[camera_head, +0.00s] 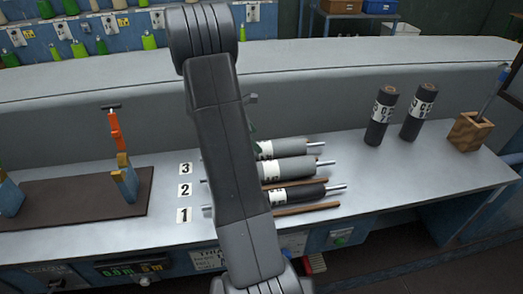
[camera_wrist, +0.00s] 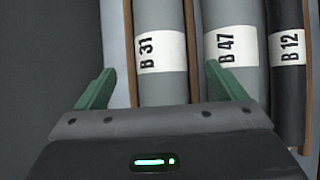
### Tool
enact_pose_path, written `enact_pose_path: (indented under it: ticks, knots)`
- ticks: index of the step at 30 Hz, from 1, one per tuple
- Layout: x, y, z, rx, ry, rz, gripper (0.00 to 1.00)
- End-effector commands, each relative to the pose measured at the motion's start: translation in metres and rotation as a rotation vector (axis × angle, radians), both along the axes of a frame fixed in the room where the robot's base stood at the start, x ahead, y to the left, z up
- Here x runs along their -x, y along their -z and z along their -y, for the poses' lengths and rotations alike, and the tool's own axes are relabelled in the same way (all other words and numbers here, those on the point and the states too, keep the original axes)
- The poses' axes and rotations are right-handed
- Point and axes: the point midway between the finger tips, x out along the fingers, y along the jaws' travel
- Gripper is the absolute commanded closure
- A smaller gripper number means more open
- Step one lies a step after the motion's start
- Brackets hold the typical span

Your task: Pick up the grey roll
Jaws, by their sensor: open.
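Two grey rolls lie side by side on the bench. In the wrist view the roll labelled B 31 (camera_wrist: 160,20) is on the left and the roll labelled B 47 (camera_wrist: 230,14) is in the middle. In the head view they lie by number 3 (camera_head: 287,147) and number 2 (camera_head: 290,167), partly hidden by my arm. My gripper (camera_wrist: 161,70) is open and empty, with its green fingers to either side of B 31 in the picture. The right finger overlaps B 47 in view; contact cannot be told.
A black roll B 12 (camera_wrist: 287,15) lies beside B 47, by number 1. Brown strips (camera_head: 307,209) separate the rolls. Two dark rolls (camera_head: 380,117) (camera_head: 418,112) stand upright at right, near a wooden holder (camera_head: 468,131). A brown mat (camera_head: 75,207) with a tool is at left.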

Motion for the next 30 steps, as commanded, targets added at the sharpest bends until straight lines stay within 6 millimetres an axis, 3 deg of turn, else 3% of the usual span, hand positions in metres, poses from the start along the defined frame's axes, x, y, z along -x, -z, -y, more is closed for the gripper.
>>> enact_pose_path:
  ticks: [5,15,23,30]
  knots:
    - [-0.001,0.01,0.006,-0.001,0.0,-0.002,0.09]
    - [-0.004,0.049,0.027,-0.001,0.0,-0.002,0.09]
    - [-0.005,0.052,0.028,-0.001,-0.001,-0.001,0.09]
    - [-0.005,0.052,0.028,-0.001,-0.001,-0.001,0.52]
